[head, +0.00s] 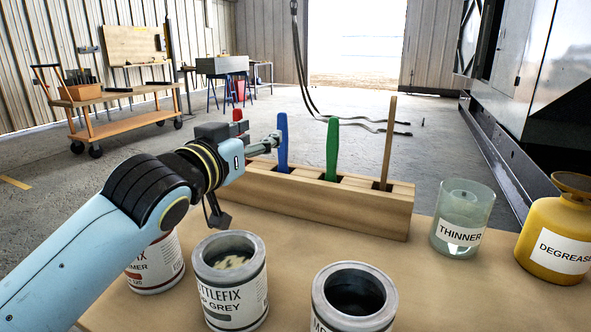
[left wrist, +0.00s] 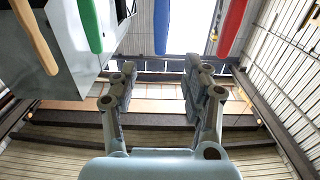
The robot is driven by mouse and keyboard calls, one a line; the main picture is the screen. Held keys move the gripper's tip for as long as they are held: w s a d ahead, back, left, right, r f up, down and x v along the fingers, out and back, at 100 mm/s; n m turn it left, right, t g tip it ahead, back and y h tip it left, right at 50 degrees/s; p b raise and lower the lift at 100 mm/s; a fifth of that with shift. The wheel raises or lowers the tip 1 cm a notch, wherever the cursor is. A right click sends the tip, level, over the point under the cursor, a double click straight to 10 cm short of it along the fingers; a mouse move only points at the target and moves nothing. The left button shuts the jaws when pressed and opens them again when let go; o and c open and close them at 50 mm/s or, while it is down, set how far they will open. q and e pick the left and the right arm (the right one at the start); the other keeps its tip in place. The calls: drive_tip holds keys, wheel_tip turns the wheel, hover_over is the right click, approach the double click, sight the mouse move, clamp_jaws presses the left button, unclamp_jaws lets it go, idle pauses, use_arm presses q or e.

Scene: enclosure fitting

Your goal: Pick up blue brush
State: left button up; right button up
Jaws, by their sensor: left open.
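The blue brush (head: 283,142) stands upright in a slot of the wooden rack (head: 310,205), with its handle up. In the left wrist view the blue handle (left wrist: 161,25) comes down from the top edge, lined up across the picture with the gap between my fingers. My left gripper (head: 266,145) is open, just left of the blue handle in the head view. Its open fingers (left wrist: 161,76) show nothing between them in the left wrist view. I cannot tell whether a finger touches the handle. The brush's lower end is hidden in the rack.
A green handle (head: 332,148), a wooden handle (head: 388,145) and a partly hidden red handle (head: 237,115) also stand in the rack. In front are open cans (head: 230,290) (head: 352,308). A thinner jar (head: 462,205) and yellow degreaser bottle (head: 553,225) stand right.

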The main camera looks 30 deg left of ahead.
sight(281, 119)
use_arm(q)
drive_tip(key=w, duration=0.5)
drive_tip(key=shift+a+b, duration=0.15)
drive_tip(key=shift+b, duration=0.2)
drive_tip(key=w, duration=0.1)
drive_tip(key=w+b, duration=0.1)
drive_tip(key=w, duration=0.3)
drive_tip(key=shift+w+a+r, duration=0.2)
drive_tip(key=shift+r, duration=0.2)
clamp_jaws()
